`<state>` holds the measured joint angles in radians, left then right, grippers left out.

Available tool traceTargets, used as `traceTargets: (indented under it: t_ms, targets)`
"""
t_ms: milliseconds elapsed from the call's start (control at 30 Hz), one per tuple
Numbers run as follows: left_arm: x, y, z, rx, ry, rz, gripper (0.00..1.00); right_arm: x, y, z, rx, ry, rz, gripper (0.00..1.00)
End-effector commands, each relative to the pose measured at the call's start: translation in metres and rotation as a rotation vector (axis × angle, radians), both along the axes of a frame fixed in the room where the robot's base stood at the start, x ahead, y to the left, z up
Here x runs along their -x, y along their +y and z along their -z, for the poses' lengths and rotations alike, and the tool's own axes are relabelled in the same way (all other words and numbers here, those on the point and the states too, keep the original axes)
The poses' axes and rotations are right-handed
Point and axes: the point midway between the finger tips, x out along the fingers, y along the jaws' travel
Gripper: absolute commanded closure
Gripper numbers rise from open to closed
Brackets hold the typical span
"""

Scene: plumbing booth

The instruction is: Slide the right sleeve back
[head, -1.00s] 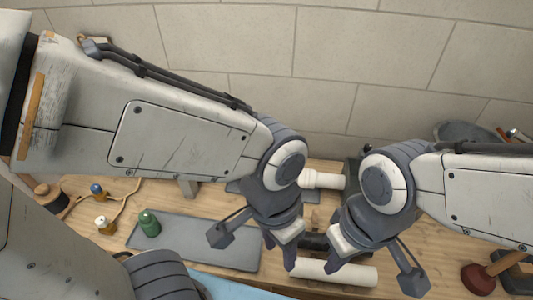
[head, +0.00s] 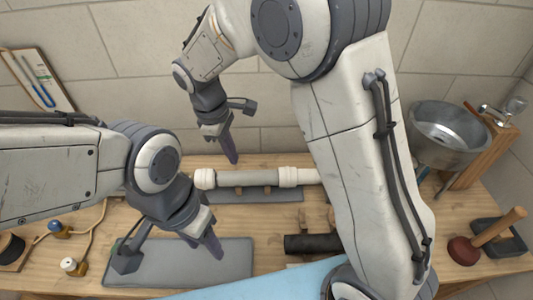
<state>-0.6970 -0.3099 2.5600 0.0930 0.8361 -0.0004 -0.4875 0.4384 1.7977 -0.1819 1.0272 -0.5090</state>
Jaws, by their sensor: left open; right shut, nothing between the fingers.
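A pale pipe run (head: 245,178) lies across the back of the bench, with a greyer middle length. The right sleeve (head: 289,177), a white ring, sits around it near its right end. A second white sleeve (head: 205,179) is at its left end. My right gripper (head: 231,152) is shut and empty, pointing down above and behind the left half of the pipe, apart from the right sleeve. My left gripper (head: 207,239) is open and empty over the grey mat, in front of the left sleeve. My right arm hides the pipe's far right end.
A grey mat (head: 235,268) lies at the front left. A black tube (head: 308,244) lies in front of the pipe, partly behind my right arm. A metal bowl (head: 448,135), a plunger (head: 465,250) and wooden stand are at the right. Small valves (head: 69,264) are at the left.

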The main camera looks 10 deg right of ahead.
Motion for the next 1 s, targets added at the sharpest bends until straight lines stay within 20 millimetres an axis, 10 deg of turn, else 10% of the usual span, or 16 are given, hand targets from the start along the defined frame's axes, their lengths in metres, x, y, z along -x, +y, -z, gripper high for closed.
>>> traceTargets:
  t_ms: [100,333,1000]
  targets:
    - [0.0,0.0,0.0,0.0,0.0,0.0,0.5,-0.054,-0.017,0.037,0.071,0.046,-0.099,1.0]
    - [0.0,0.0,0.0,0.0,0.0,0.0,0.5,-0.107,-0.046,0.085,0.151,0.11,-0.23,1.0]
    - [0.0,0.0,-0.029,0.0,0.0,-0.001,0.5,-0.108,-0.088,0.182,0.167,0.129,-0.258,1.0]
